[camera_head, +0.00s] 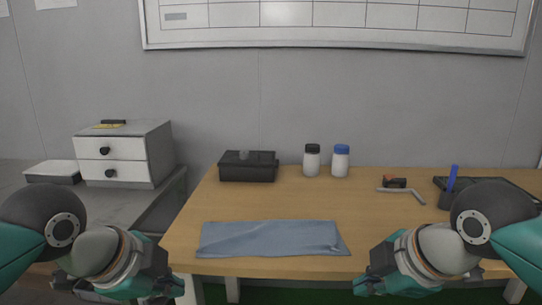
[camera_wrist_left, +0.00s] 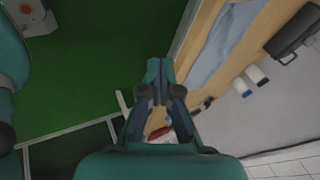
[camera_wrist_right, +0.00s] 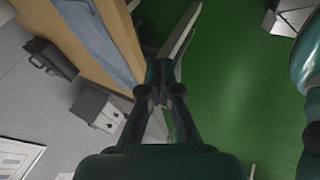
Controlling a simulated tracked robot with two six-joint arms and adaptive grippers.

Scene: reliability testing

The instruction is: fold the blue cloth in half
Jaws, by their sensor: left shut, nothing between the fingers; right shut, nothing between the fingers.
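The blue cloth (camera_head: 270,239) lies flat on the wooden table near its front edge, as a long narrow strip that is wider than it is deep. It also shows in the left wrist view (camera_wrist_left: 228,38) and in the right wrist view (camera_wrist_right: 92,36). My left gripper (camera_head: 178,287) is shut and empty, in front of the table and left of the cloth. My right gripper (camera_head: 362,286) is shut and empty, in front of the table and right of the cloth. Neither gripper touches the cloth.
Behind the cloth stand a black box (camera_head: 248,168), a black-capped bottle (camera_head: 311,160) and a blue-capped bottle (camera_head: 341,161). A grey L-shaped tool (camera_head: 405,192) and a black tray (camera_head: 508,190) lie at the right. A drawer unit (camera_head: 125,154) stands left. The table around the cloth is clear.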

